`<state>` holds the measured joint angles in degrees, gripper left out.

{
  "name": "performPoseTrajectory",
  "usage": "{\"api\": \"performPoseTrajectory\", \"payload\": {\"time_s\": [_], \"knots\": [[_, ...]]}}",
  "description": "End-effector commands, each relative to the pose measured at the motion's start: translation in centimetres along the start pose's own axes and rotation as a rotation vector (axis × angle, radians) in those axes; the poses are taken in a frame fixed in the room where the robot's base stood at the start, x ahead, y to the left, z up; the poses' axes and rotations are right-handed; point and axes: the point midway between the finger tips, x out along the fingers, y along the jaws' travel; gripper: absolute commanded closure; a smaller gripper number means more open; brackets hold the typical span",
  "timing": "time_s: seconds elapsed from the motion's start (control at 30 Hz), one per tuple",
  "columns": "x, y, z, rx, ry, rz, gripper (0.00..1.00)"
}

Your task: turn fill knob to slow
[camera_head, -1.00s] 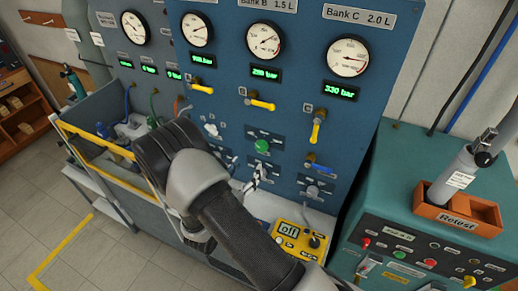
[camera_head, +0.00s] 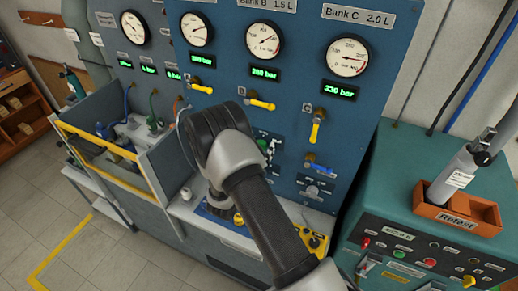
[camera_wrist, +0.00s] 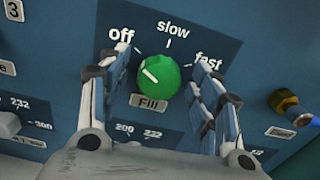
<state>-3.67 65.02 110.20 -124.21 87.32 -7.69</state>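The green fill knob (camera_wrist: 158,80) is on the blue panel in the wrist view, above its "Fill" label (camera_wrist: 148,103). Its white mark points up and left, towards the "off" label (camera_wrist: 120,37). The "slow" label (camera_wrist: 173,28) is above the knob and the "fast" label (camera_wrist: 208,61) is to its upper right. My gripper (camera_wrist: 163,73) is open, with one finger on each side of the knob; contact cannot be told. In the head view a sliver of the green knob (camera_head: 262,144) shows beside my wrist, which hides most of the gripper.
A yellow valve handle (camera_head: 316,128) and a blue one (camera_head: 319,168) stick out of the panel to the right. A brass fitting (camera_wrist: 287,101) is right of the fingers in the wrist view. A teal console (camera_head: 400,190) stands at the right.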

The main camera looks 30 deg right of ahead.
Motion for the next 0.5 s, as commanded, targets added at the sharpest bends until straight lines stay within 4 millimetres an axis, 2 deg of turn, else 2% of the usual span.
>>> {"api": "performPoseTrajectory", "payload": {"time_s": [0.07,0.5], "knots": [[-0.02,0.00,-0.01,0.000,0.000,0.000,0.49],[-0.04,-0.01,0.00,0.000,0.000,0.000,0.78]]}}
